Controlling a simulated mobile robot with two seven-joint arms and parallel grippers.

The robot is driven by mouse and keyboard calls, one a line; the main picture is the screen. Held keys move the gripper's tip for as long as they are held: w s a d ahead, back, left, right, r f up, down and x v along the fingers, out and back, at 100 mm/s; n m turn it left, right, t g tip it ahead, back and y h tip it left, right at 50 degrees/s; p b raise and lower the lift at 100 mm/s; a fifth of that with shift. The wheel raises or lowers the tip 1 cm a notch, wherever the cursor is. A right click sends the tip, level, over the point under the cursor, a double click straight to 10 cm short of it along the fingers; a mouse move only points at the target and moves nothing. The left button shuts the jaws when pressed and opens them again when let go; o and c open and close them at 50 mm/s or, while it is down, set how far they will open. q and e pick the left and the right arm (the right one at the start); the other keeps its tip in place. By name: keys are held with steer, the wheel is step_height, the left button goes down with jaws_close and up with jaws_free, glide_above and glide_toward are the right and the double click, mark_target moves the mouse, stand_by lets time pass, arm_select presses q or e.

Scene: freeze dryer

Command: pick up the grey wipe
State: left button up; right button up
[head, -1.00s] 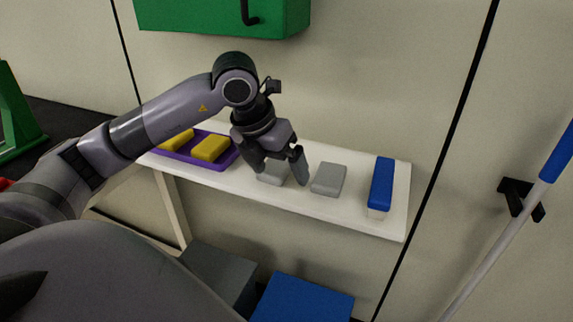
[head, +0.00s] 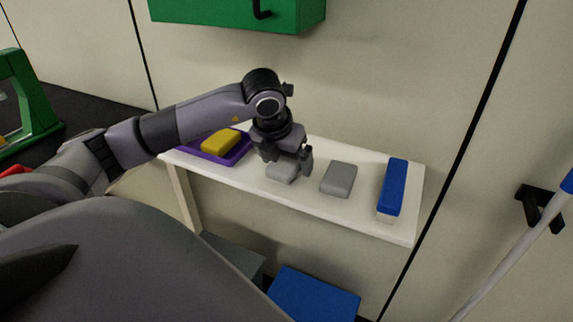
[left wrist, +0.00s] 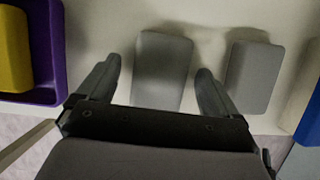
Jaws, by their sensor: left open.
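Two grey wipes, like rounded blocks, lie on a white shelf (head: 375,222). My left gripper (head: 287,163) is open, pointing down over the left grey wipe (head: 281,173), which it partly hides in the head view. In the left wrist view that wipe (left wrist: 162,75) lies between the spread fingers (left wrist: 159,69), with a gap on each side. I cannot tell how far the fingertips are above the shelf. The other grey wipe (head: 339,179) lies to the right, clear of the fingers; it also shows in the left wrist view (left wrist: 254,76). My right gripper is not in view.
A purple tray (head: 236,155) with a yellow block (head: 221,140) stands left of the gripper. A green cabinet (head: 235,10) hangs above. A blue box (head: 315,295) stands below.

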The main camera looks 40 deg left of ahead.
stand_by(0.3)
arm_select(q)
steer(key=c, duration=1)
steer(key=shift+c, duration=0.2)
steer(key=shift+a+r, duration=0.1)
